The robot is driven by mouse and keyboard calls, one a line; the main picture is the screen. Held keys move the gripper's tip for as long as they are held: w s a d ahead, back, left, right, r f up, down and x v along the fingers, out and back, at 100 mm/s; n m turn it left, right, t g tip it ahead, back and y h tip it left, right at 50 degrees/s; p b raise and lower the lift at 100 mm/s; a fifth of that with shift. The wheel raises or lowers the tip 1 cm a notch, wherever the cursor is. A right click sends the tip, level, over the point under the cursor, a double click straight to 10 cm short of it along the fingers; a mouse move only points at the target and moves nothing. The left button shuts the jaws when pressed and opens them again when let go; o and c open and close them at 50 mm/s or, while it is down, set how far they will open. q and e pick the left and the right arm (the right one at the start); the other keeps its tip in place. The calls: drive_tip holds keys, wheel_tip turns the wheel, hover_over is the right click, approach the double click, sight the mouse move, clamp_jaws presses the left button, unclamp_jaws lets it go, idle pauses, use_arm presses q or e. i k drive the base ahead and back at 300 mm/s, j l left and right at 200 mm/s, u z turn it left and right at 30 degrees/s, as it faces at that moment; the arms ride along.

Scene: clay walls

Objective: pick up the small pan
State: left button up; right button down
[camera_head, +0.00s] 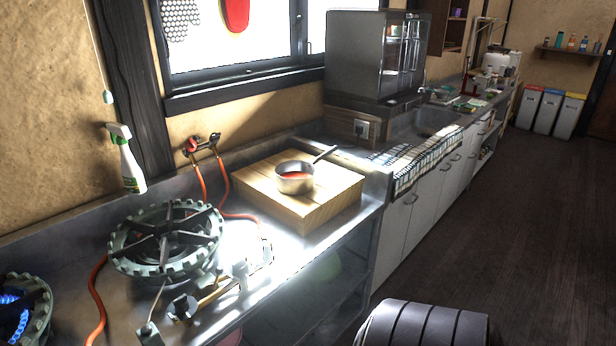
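The small pan (294,183) is a metal saucepan with reddish contents. It sits upright on a thick wooden block (325,208) on the metal counter. Its dark handle points up and to the right, toward the back. Nothing is touching the pan except the block under it. Neither of my grippers shows in the head view.
A green gas burner (166,240) stands left of the block, and a lit burner (22,312) with blue flame is at the lower left. Orange hoses (200,180) run along the counter. A spray bottle (127,160) is by the wall. A checkered cloth (415,162) lies right of the block.

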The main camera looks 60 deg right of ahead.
sight(286, 186)
drive_tip(key=z, duration=1.9)
drive_tip(key=i+l+u, duration=0.1)
drive_tip(key=i+l, duration=0.45)
drive_tip(key=i+l+u, duration=0.15)
drive_tip(key=i+l, duration=0.4)
drive_tip(key=l, duration=0.1)
